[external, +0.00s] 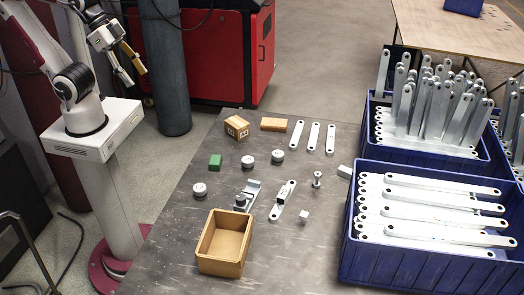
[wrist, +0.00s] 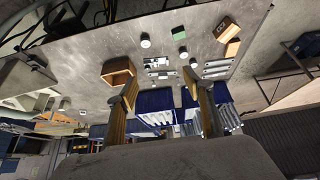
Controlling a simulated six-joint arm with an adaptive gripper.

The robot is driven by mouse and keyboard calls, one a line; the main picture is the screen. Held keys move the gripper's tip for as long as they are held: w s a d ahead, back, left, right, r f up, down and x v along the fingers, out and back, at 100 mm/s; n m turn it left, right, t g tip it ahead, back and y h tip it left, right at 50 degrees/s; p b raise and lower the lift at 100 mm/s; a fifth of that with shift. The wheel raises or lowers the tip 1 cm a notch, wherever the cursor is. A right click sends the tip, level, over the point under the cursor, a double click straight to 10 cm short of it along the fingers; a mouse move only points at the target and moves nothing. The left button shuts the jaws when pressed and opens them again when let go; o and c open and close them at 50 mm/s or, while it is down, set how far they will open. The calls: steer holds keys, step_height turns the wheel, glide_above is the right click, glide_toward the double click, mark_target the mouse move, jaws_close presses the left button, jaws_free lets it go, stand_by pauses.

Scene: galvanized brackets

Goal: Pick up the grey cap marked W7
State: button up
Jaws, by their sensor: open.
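Several round grey caps stand on the grey table in the external view: a left one (external: 199,190), a middle one (external: 249,160) and a right one (external: 277,157). Their top markings are too small to read, so I cannot tell which is W7. My gripper (external: 133,75) is open and empty, raised at the upper left, well away from the table and the caps. In the wrist view my gripper's fingers (wrist: 157,92) are spread, with the table seen tilted beyond them. Small round caps show there, one near the top (wrist: 145,40) and another farther right (wrist: 183,53).
An open tan box (external: 205,262) stands at the table's front. A green block (external: 215,161), wooden blocks (external: 236,127), metal brackets (external: 283,200) and a bolt-like part (external: 317,179) lie around the caps. Blue crates (external: 352,245) of metal strips stand on the right.

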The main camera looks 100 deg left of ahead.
steer(key=w+a+f+n+t, duration=0.1)
steer(key=w+a+f, duration=0.15)
steer(key=w, duration=0.65)
steer(key=w+a+f+t+y, duration=0.1)
steer(key=w+f, duration=0.3)
steer(key=w, duration=0.5)
steer(key=w+a+f+n+t, duration=0.1)
steer(key=w+f, duration=0.2)
steer(key=w, duration=0.7)
steer(key=w+a+f+n+t+y, duration=0.1)
steer(key=w+a+f, duration=0.2)
steer(key=w+f, duration=0.15)
steer(key=w+a+f, duration=0.2)
steer(key=w+f, duration=0.1)
steer(key=f, duration=0.3)
steer(key=n+t+y, duration=0.1)
steer(key=y, duration=0.1)
glide_toward(277, 152)
steer(key=shift+w+f, duration=0.15)
steer(key=shift+w, duration=0.9)
steer(key=shift+s+a+f+y, duration=0.15)
steer(key=shift+a+f+y, duration=0.2)
steer(key=shift+f, duration=0.35)
steer(key=shift+x, duration=1.3)
steer(key=shift+d, duration=0.1)
